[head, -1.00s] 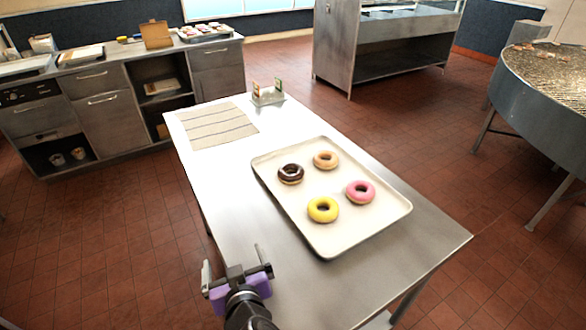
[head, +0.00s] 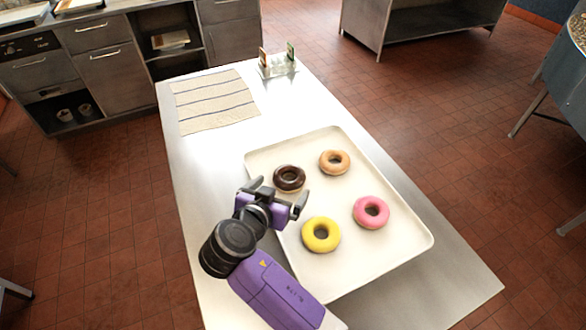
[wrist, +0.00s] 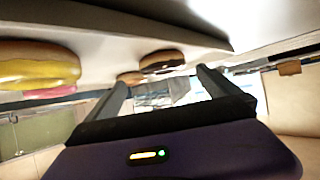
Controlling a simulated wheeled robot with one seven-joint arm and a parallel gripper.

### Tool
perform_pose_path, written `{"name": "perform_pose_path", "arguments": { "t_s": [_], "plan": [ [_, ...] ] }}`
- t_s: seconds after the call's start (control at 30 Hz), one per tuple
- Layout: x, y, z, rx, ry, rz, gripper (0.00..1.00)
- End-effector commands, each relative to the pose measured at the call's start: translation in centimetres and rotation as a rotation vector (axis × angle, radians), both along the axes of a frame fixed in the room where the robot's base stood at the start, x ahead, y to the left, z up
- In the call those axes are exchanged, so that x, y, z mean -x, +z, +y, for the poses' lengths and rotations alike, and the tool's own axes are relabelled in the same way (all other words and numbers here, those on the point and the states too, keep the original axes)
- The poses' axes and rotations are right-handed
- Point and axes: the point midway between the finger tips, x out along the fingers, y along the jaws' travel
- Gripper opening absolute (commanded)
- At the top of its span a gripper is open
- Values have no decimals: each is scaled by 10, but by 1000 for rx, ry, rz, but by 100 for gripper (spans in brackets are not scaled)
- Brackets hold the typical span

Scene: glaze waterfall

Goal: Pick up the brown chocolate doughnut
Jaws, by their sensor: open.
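The brown chocolate doughnut (head: 289,178) lies near the left edge of the cream tray (head: 372,267) in the head view. My gripper (head: 281,193) is open and empty, just in front of this doughnut in that view. In the wrist view the picture is turned over, and the chocolate doughnut (wrist: 162,62) shows beyond and between the open fingers (wrist: 165,85). The gap between the fingers and the doughnut is hard to judge.
The tray also holds a tan doughnut (head: 334,162), a yellow doughnut (head: 321,235) and a pink doughnut (head: 371,212). A striped cloth (head: 213,101) and a small holder (head: 278,66) stand farther back on the metal table. The table between cloth and tray is clear.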

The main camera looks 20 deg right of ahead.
Motion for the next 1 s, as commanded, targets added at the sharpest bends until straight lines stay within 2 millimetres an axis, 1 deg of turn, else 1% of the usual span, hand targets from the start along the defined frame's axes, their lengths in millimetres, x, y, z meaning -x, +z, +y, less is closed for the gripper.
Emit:
{"name": "perform_pose_path", "arguments": {
  "t_s": [0.27,0.5,0.63,0.83,0.97,1.0],
  "plan": [
    [-20,-11,-17,0,0,2,100],
    [-41,-27,-34,0,1,1,100],
    [-45,-32,-38,-1,3,0,100],
    [-45,-32,-38,-2,3,0,100],
    [-45,-32,-38,-1,3,0,74],
    [-45,-32,-38,-1,3,0,67]
  ]
}}
